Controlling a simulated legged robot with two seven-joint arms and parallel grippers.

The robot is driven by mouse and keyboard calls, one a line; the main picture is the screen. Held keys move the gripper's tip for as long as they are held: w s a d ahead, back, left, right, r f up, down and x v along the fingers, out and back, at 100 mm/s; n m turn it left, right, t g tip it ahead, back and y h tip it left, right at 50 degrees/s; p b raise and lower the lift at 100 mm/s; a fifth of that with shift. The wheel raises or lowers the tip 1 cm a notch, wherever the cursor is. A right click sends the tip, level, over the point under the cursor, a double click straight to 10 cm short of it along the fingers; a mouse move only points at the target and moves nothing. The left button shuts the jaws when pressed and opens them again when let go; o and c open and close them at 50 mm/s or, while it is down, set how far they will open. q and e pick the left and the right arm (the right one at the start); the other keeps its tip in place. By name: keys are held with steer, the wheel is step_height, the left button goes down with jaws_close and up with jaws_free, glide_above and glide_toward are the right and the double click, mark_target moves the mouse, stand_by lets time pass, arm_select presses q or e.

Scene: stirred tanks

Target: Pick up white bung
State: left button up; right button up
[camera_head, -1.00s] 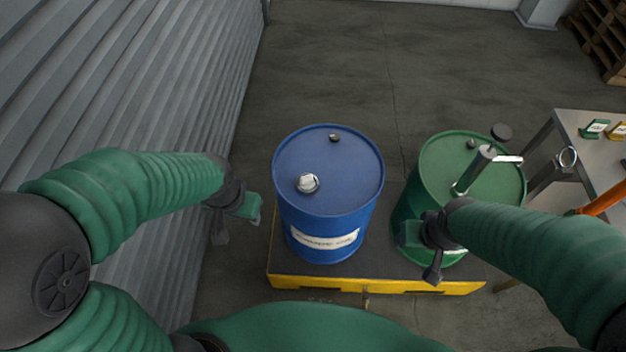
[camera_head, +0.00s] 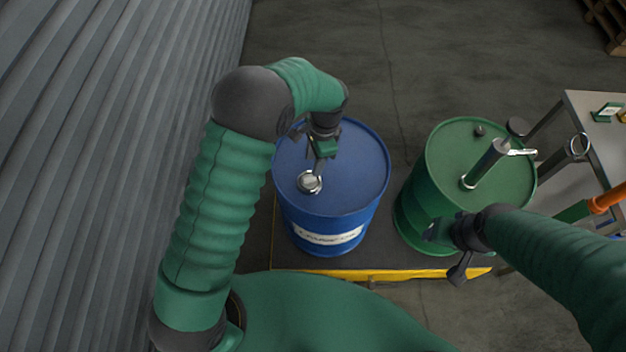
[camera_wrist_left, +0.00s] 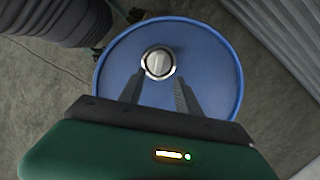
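The white bung (camera_head: 309,182) sits on top of the blue drum (camera_head: 350,195), toward the near left part of its lid. It also shows in the left wrist view (camera_wrist_left: 158,63), round and white with a raised grip bar and a metallic rim. My left gripper (camera_head: 317,170) is above the drum lid, just behind the bung in the head view. In the left wrist view (camera_wrist_left: 159,88) its two dark fingers stand apart and point toward the bung, with nothing between them. My right gripper (camera_head: 444,250) hangs in front of the green drum; its finger opening is unclear.
A green drum (camera_head: 440,175) with an upright metal pump (camera_head: 485,165) stands to the right. Both drums are on a yellow-edged dark pallet (camera_head: 340,273). A grey table (camera_head: 600,150) is at the far right, and a corrugated wall (camera_head: 120,130) runs along the left.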

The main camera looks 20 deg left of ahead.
mark_target(310, 176)
arm_select(q)
steer(key=shift+s+a+f, duration=0.3)
steer(key=shift+a+f, duration=0.5)
steer(key=shift+f, duration=0.15)
steer(key=f, duration=0.4)
steer(key=shift+s+d, duration=0.2)
steer(key=shift+s, duration=0.1)
steer(key=shift+d+f, duration=0.2)
steer(key=shift+w+d, duration=0.1)
steer(key=shift+d, duration=0.15)
steer(key=shift+a, duration=0.15)
steer(key=shift+c, duration=1.3)
steer(key=shift+a, duration=0.45)
jaws_close()
steer(key=shift+d+r, duration=0.1)
steer(key=shift+d, duration=0.3)
arm_select(e)
steer(key=shift+s+a+r, duration=0.15)
steer(key=shift+a, duration=0.2)
